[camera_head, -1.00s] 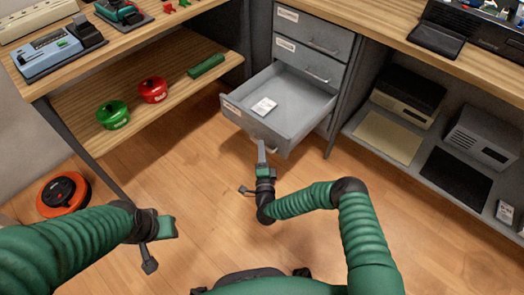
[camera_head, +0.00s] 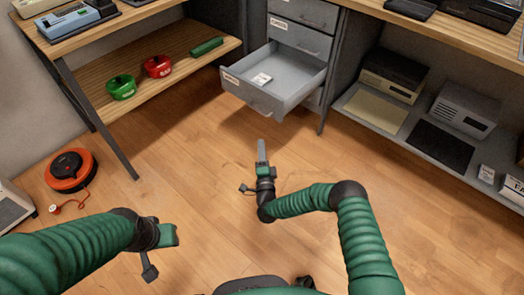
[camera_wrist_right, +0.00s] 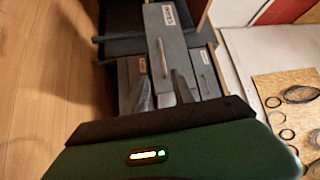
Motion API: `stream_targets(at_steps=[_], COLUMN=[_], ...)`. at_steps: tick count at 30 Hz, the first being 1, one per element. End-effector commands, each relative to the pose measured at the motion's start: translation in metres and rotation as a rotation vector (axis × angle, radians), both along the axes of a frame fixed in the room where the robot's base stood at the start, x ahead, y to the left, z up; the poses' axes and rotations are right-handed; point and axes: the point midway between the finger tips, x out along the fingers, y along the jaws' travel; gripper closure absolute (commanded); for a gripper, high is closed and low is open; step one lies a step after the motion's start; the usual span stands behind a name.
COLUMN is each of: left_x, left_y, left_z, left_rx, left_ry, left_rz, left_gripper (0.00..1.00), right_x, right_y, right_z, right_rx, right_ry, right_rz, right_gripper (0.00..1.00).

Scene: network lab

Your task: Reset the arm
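My right arm is bent in front of me, and its gripper (camera_head: 262,152) is held over the open floor, pointing at the open drawer (camera_head: 262,105) but short of it. In the right wrist view two grey fingers (camera_wrist_right: 162,92) stand apart with nothing seen held between them. My left arm comes in from the lower left, and its gripper (camera_head: 168,236) is over the floor. Its fingers are not clear, so I cannot tell their opening. A small white item (camera_head: 262,79) lies in the drawer.
The grey drawer cabinet (camera_head: 302,42) stands ahead. An orange-black round device (camera_head: 70,170) lies on the floor at left. A grey low shelf (camera_head: 398,152) at right holds boxes. The middle floor is clear.

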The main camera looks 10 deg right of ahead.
Motion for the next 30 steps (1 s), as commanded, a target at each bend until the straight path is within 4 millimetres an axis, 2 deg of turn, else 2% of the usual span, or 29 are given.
stream_targets(at_steps=[8, 10, 14, 15, 17, 18, 20, 22, 26, 27, 30], left_x=[0.000, 0.000, 0.000, 0.000, 0.000, 0.000, 0.000, 0.000, 0.000, 0.000, 0.000], left_y=[0.000, 0.000, 0.000, 0.000, 0.000, 0.000, 0.000, 0.000, 0.000, 0.000, 0.000], left_z=[0.001, 0.002, 0.012, 0.015, 0.021, 0.024, 0.029, 0.034, 0.044, 0.047, 0.052], left_rx=[0.000, 0.000, 0.000, 0.000, 0.000, 0.000, 0.000, 0.000, 0.000, 0.000, 0.000], left_ry=[0.000, 0.000, 0.000, 0.000, 0.000, 0.000, 0.000, 0.000, 0.000, 0.000, 0.000], left_rz=[0.000, 0.000, 0.000, 0.000, 0.000, 0.000, 0.000, 0.000, 0.000, 0.000, 0.000], left_gripper=[0.64, 0.64, 0.64, 0.64, 0.64, 0.64, 0.64, 0.64, 0.64, 0.64, 0.64], right_x=[0.000, 0.002, 0.009, 0.006, -0.004, -0.015, -0.035, -0.063, -0.127, -0.149, -0.201], right_y=[0.001, 0.008, 0.050, 0.065, 0.080, 0.084, 0.081, 0.065, 0.015, -0.001, -0.035], right_z=[0.002, 0.009, 0.039, 0.048, 0.060, 0.065, 0.073, 0.084, 0.112, 0.121, 0.142], right_rx=[-0.002, -0.025, -0.195, -0.284, -0.439, -0.543, -0.697, -0.864, -1.108, -1.157, -1.232], right_ry=[0.000, 0.013, 0.107, 0.157, 0.244, 0.305, 0.401, 0.521, 0.752, 0.818, 0.964], right_rz=[0.003, 0.033, 0.216, 0.293, 0.405, 0.472, 0.554, 0.630, 0.725, 0.747, 0.793], right_gripper=[0.69, 0.69, 0.69, 0.69, 0.69, 0.69, 0.69, 0.69, 0.69, 0.69, 0.69])
